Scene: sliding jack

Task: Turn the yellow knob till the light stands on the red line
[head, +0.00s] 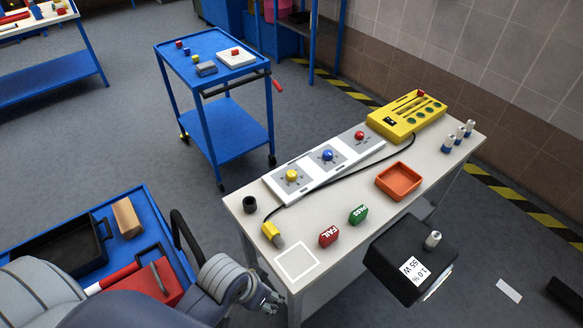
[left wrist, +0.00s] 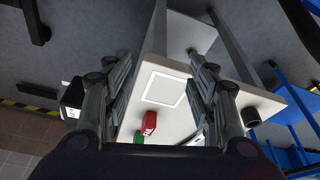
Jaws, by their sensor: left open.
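The yellow knob (head: 292,175) sits on the left panel of a white three-panel strip (head: 312,187) on the table, seen in the head view. A blue knob (head: 327,155) and a red knob (head: 360,135) are on the other panels. The light and the red line are too small to make out. My left gripper (head: 268,300) is at the table's near left corner, well short of the yellow knob. In the left wrist view its fingers (left wrist: 160,85) are spread and empty, with the table corner beyond them. My right gripper is not in view.
A black cup (head: 249,204), yellow plug-like piece (head: 272,234), red FAIL block (head: 329,236), green PASS block (head: 358,214) and orange tray (head: 399,181) stand on the table. A yellow device (head: 407,117) is behind.

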